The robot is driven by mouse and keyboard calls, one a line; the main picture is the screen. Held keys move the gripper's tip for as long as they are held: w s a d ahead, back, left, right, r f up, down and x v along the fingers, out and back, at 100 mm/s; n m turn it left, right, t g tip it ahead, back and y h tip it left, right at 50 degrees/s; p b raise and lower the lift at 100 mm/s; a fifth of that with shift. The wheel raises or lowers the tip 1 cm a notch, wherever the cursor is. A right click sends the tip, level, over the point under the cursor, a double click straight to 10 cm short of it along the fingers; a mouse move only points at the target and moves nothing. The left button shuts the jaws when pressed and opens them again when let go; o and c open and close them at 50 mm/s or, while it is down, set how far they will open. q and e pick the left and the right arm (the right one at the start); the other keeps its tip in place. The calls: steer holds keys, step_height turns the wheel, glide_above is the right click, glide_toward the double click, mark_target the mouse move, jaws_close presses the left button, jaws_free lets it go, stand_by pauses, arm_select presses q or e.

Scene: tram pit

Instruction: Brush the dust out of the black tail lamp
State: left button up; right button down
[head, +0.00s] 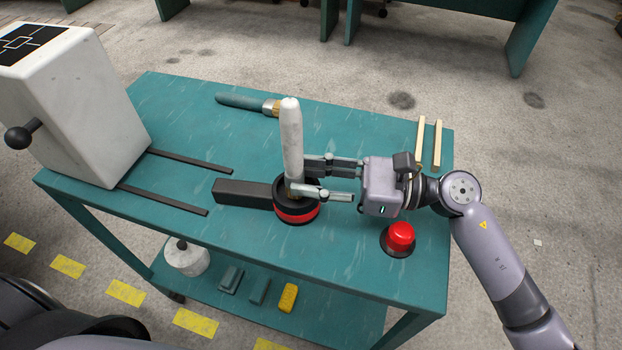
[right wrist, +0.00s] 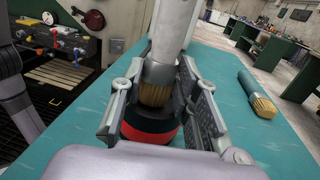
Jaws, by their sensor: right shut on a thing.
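A round black tail lamp (head: 297,217) with a red band sits on the teal cart top. It also shows in the right wrist view (right wrist: 150,138), low between my fingers. My right gripper (head: 305,178) is shut on a brush with a white handle (head: 291,135), metal ferrule and tan bristles (right wrist: 157,95). The brush stands nearly upright, bristles down, over the lamp's open top. The bristle tips are at or inside the rim; I cannot tell whether they touch the inside. Any dust is hidden. My left gripper is out of view.
A black block (head: 240,193) lies left of the lamp. A teal-handled brush (head: 240,101) lies behind. A red button (head: 401,236) stands front right, two wooden strips (head: 437,145) at back right. A white box (head: 75,110) with a lever and two dark rails (head: 190,161) occupy the left.

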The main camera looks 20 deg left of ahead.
steer(key=shift+w+a, duration=0.1)
steer(key=shift+w, duration=0.4)
steer(key=shift+r, duration=0.1)
steer(key=shift+r+p, duration=1.4)
steer(key=shift+r, duration=1.2)
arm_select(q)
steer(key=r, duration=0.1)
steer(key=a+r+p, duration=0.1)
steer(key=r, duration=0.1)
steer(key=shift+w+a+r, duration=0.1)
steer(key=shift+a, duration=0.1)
arm_select(e)
steer(key=shift+r, duration=0.9)
